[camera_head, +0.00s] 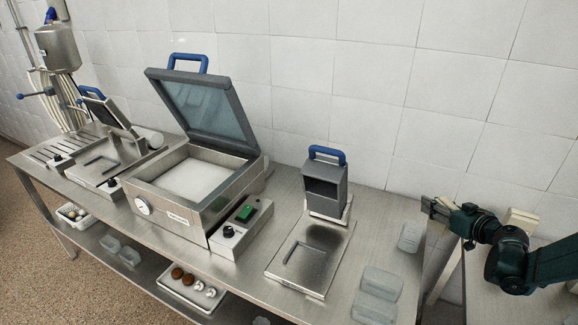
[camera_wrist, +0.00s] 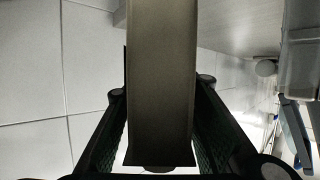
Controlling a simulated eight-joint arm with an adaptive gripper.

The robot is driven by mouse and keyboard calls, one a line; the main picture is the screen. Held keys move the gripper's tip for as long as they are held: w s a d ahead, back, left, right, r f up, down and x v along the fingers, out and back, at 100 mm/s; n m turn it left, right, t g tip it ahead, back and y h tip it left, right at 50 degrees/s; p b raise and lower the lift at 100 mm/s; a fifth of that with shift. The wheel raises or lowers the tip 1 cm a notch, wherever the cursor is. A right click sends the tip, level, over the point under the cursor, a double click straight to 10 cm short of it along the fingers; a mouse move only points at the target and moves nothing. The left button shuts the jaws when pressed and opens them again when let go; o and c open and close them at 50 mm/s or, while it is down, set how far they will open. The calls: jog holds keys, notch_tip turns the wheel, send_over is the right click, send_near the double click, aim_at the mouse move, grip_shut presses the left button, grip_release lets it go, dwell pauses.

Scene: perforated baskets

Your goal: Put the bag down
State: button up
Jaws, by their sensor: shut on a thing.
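My gripper (camera_head: 440,208) is at the right in the head view, beyond the right end of the steel table and near the tiled wall. In the wrist view its two dark fingers stand on either side of a plain grey-brown slab (camera_wrist: 161,85), and it is shut on this slab. I cannot tell from its look whether the slab is the bag. Clear, bag-like packs lie on the table's right end: one near the back (camera_head: 409,237) and others nearer the front (camera_head: 380,281). The gripper is apart from these packs.
The steel table (camera_head: 255,285) carries a large machine with a raised lid (camera_head: 205,105), a smaller blue-handled device (camera_head: 326,190) and another device at the left (camera_head: 105,115). A lower shelf holds trays (camera_head: 190,290). A wooden block (camera_head: 520,217) stands behind my arm.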

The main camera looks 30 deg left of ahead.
jog(key=w+a+r+n+g+y, duration=0.2)
jog(key=w+a+n+g+y, duration=0.15)
jog(key=a, duration=0.65)
notch_tip(320, 180, up, 4)
jog(key=n+g+y, duration=0.2)
jog(key=n+g, duration=0.5)
send_over(376, 206)
jog(key=shift+s+r+m+h+p, duration=0.15)
jog(key=shift+r+m+h+p, duration=0.1)
jog(key=shift+p, duration=0.15)
notch_tip(376, 206, down, 6)
jog(key=b, duration=0.1)
jog(key=shift+f, duration=0.2)
jog(key=shift+f+b, duration=0.45)
jog(key=shift+f, duration=1.4)
jog(key=shift+f, duration=0.15)
jog(key=o, duration=1.3)
